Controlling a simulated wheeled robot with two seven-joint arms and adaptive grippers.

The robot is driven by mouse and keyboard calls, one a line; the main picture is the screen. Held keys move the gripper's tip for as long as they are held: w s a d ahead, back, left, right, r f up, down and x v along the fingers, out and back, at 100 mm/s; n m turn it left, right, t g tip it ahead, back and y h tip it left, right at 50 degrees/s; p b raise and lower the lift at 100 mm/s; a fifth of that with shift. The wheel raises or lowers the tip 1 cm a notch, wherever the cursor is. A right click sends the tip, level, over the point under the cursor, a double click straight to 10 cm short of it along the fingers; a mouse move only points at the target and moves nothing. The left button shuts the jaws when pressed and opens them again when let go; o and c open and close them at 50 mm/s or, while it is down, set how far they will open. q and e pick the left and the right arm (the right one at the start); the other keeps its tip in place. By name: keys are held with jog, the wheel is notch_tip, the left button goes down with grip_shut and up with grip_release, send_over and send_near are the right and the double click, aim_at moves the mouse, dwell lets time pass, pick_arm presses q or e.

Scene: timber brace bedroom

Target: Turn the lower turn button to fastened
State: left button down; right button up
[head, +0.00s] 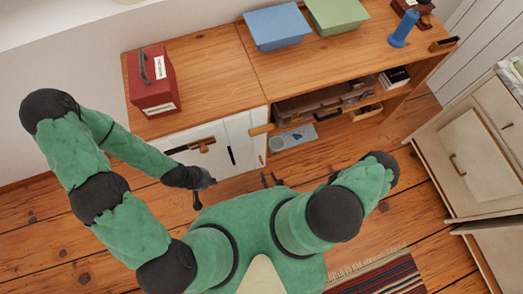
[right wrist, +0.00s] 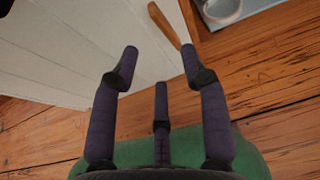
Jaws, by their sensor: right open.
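The white cabinet door (head: 235,143) shows under the wooden top. A wooden turn button (head: 262,129) lies across its upper right edge. The lower turn button (head: 262,159) is a small wooden piece lower on that edge. In the right wrist view the lower turn button (right wrist: 165,25) is a slim tilted wooden bar beside the white panel's edge. My right gripper (head: 271,180) is open and empty in front of it; in the right wrist view its fingertips (right wrist: 158,58) are spread, apart from the button. My left gripper (head: 203,183) is near the cabinet's left part, its fingers unclear.
A red box (head: 152,80), a blue box (head: 277,27) and a green box (head: 337,15) stand on the wooden top. A pale cabinet (head: 470,155) stands at right. A striped rug (head: 385,275) lies below.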

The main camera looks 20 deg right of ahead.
jog(key=b+x, duration=0.2)
jog(key=x, duration=0.8)
dwell(0.3)
grip_shut()
